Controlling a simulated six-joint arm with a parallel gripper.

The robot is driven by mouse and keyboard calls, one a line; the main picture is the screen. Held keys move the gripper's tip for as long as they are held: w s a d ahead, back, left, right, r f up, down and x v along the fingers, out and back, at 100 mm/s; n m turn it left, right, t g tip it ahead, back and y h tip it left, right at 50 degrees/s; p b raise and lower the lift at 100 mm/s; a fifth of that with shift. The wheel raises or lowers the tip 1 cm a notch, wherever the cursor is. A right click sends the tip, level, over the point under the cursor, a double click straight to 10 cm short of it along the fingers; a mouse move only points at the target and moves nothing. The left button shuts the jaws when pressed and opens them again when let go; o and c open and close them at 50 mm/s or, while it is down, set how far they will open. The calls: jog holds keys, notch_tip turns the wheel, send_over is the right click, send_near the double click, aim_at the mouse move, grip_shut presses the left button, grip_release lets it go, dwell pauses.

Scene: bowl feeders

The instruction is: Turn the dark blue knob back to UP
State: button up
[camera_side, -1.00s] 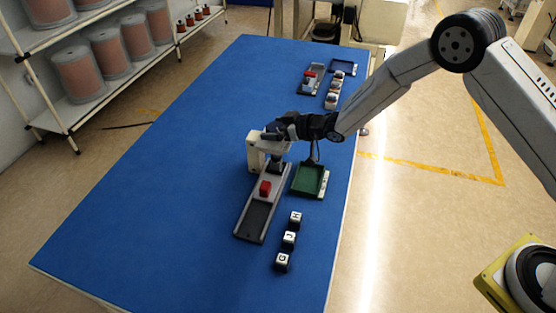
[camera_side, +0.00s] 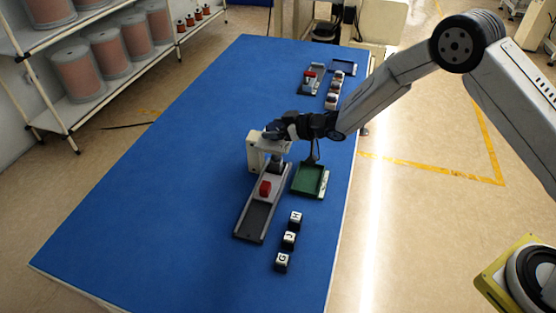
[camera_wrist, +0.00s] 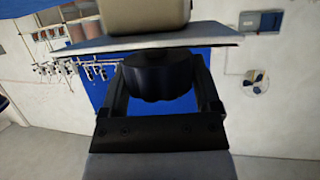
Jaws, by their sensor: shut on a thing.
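The dark blue knob (camera_wrist: 157,76) is between the two black fingers of my gripper (camera_wrist: 164,60) in the wrist view. The fingers are shut on its sides. In the side view my gripper (camera_side: 284,132) is at the top of a pale feeder stand (camera_side: 255,152), and covers most of the knob there. A grey stem (camera_side: 277,158) shows under the stand's head, above the upper end of a grey track (camera_side: 262,205). Any UP marking is not readable.
A red block (camera_side: 265,188) sits on the track. A green tray (camera_side: 309,180) lies right of it, and lettered cubes (camera_side: 289,238) stand in front. A second track with a red block (camera_side: 310,78) and more cubes (camera_side: 334,90) are farther back. The blue table's left side is clear.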

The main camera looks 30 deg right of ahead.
jog(key=shift+n+g+y, duration=0.5)
jog(key=shift+n+y, duration=0.2)
jog(key=shift+y, duration=0.1)
jog(key=shift+n+g+y, duration=1.6)
jog(key=shift+n+g, duration=0.5)
jog(key=shift+n, duration=0.2)
jog(key=shift+r+n+g+y, duration=0.1)
jog(key=shift+n+g+y, duration=0.6)
jog(key=shift+n+g, duration=1.9)
jog(key=shift+s+a+n+g, duration=0.1)
jog(key=shift+n+g, duration=0.5)
jog(key=shift+g, duration=0.4)
jog(key=o, duration=1.1)
jog(key=shift+v, duration=3.95)
